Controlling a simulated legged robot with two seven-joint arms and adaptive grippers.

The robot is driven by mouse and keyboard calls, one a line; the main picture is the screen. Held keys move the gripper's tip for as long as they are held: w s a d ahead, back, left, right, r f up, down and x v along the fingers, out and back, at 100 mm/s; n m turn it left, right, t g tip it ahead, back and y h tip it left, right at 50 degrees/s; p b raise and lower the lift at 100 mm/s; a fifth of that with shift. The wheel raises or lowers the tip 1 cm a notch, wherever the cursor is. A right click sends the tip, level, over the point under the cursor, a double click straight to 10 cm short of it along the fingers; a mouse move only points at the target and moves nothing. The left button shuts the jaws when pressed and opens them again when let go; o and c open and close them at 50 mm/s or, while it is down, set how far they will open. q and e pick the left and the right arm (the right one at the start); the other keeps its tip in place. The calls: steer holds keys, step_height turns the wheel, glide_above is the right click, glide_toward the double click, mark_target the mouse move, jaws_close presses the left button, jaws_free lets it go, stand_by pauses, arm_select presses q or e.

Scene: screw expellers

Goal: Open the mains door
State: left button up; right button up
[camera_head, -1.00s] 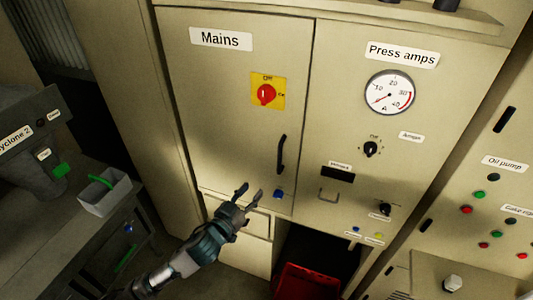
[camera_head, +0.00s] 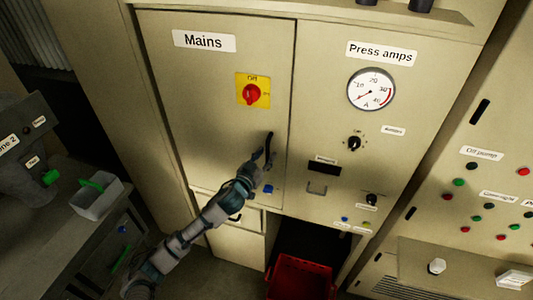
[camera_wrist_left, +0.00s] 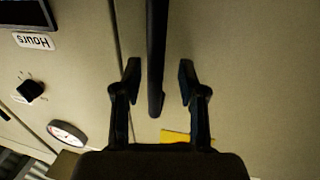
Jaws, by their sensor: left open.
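The mains door (camera_head: 207,120) is a beige cabinet panel with a "Mains" label, and it is shut. A red rotary switch (camera_head: 251,94) on a yellow plate sits on its upper part. The door's black vertical handle (camera_head: 269,149) is near its right edge. My left gripper (camera_head: 258,162) is at the lower part of the handle. In the left wrist view the handle (camera_wrist_left: 156,60) runs between the two open fingers of the left gripper (camera_wrist_left: 157,82), with a gap on each side. My right gripper is not in view.
The press amps panel (camera_head: 340,160) with a gauge (camera_head: 371,89) and knobs is right of the door. A red crate (camera_head: 300,278) stands in the opening below. A bench with a grey box (camera_head: 96,196) is at the left.

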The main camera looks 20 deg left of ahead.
arm_select(q)
steer(key=shift+w+d, duration=0.15)
steer(key=shift+w, duration=0.25)
steer(key=shift+d, duration=0.1)
jaws_close()
steer(key=shift+s, duration=0.15)
